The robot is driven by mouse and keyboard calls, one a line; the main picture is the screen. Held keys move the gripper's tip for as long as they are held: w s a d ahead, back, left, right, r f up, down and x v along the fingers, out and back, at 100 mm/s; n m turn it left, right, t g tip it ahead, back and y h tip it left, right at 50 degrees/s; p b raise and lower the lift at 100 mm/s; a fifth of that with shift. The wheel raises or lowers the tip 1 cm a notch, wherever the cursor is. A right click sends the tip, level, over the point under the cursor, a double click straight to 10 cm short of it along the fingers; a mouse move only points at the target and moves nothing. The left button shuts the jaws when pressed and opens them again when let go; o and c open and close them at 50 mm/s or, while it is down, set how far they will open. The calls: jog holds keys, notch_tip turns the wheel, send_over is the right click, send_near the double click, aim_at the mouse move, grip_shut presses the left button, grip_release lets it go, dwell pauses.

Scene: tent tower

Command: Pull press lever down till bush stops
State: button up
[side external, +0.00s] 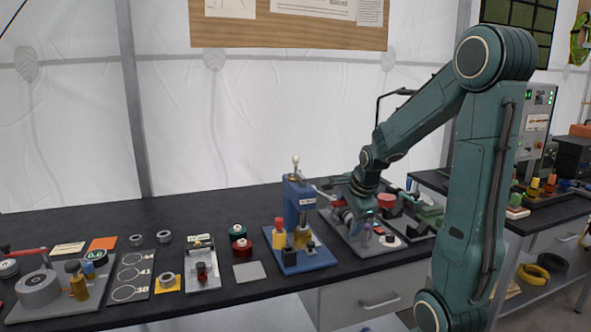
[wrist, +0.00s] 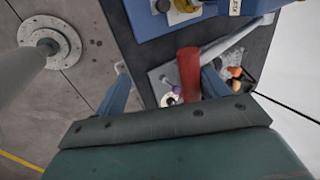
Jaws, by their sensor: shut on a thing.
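The blue press (side external: 299,205) stands upright on its blue base plate on the dark bench in the side view. A metal lever rod runs from the press toward my gripper; in the wrist view the rod (wrist: 235,35) leads to a red lever handle (wrist: 189,75). My gripper (side external: 341,203) is at the lever's end, right of the press. In the wrist view its blue fingers (wrist: 166,72) are either side of the red handle, and it is shut on it. A brass-coloured part (side external: 302,235) sits at the press front; I cannot make out the bush or its seating.
Red and green spools (side external: 241,240) and a grey fixture (side external: 202,267) stand left of the press. A grey plate with parts (side external: 372,240) lies under and right of my gripper. The bench's front edge (side external: 240,300) is close by. Dark bench behind the press is clear.

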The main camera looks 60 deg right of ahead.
jog(key=o, duration=0.6)
jog(key=shift+s+a, duration=0.7)
jog(key=shift+s, duration=0.05)
jog(key=shift+s+a+r, duration=0.8)
jog(key=shift+s+a, duration=0.2)
jog(key=shift+s+a+r, duration=0.2)
jog(key=shift+s+a, duration=0.15)
jog(key=c, duration=0.9)
jog(key=shift+s+a+r, duration=0.65)
jog(key=shift+s+a, duration=0.3)
jog(key=shift+s+a+r, duration=0.65)
jog(key=shift+s+a, duration=0.3)
jog(key=shift+s+a+r, duration=0.65)
jog(key=shift+s+a, duration=0.3)
jog(key=shift+r, duration=0.1)
jog(key=shift+v, duration=3.7)
jog(key=shift+w+a, duration=0.1)
